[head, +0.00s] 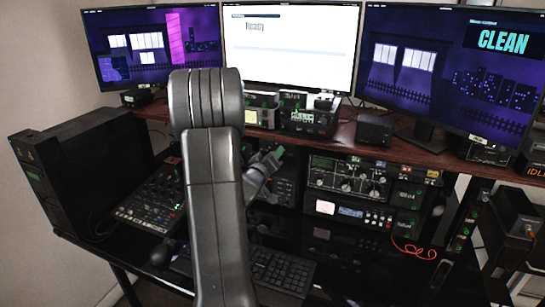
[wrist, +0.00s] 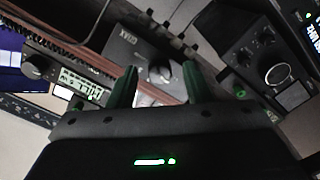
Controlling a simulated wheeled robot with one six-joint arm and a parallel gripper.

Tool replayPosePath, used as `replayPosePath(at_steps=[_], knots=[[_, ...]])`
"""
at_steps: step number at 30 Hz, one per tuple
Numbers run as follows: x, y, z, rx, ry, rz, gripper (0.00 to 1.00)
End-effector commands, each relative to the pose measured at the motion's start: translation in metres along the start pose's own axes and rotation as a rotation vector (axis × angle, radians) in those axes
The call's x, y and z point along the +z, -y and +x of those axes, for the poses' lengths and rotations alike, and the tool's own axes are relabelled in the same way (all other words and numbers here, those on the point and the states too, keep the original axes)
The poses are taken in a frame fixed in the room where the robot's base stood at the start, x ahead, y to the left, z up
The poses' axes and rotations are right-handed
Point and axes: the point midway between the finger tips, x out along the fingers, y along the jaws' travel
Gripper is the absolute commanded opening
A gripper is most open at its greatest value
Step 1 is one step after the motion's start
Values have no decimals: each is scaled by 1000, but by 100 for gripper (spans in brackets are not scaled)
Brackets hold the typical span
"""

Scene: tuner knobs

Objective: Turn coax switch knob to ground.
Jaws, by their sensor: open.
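In the wrist view, the coax switch is a dark box (wrist: 128,47) with "COAX" lettering on its face. Its round knob (wrist: 160,75), with a pale mark or highlight, shows between the two green fingers of my gripper (wrist: 158,76). The fingers are apart, one on each side of the knob in the picture, with no clear contact. I cannot tell how far the fingertips are from it, or read the knob's setting. In the head view, my gripper (head: 268,160) is partly hidden behind my arm, below the shelf. I cannot make out the switch there.
A tuner with several knobs (head: 348,178) stands right of my gripper in the head view. A mixer (head: 150,200) lies to the left and a keyboard (head: 283,270) in front. The wooden shelf (head: 340,143) runs above. Another knobbed unit (wrist: 275,72) shows at the wrist view's right.

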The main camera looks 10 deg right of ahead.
Motion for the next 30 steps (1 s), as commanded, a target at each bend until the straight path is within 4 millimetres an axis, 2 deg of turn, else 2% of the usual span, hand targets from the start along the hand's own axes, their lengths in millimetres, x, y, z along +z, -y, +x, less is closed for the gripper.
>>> replayPosePath(at_steps=[5, 12, 18, 24, 30], knots=[[0, 1, -26, -2, -1, 1, 45], [0, 2, -82, -3, -2, 0, 45], [0, 1, -118, -2, -3, 0, 45], [0, 1, -134, -1, -1, -1, 45], [0, 0, -136, -1, 0, -1, 45]])
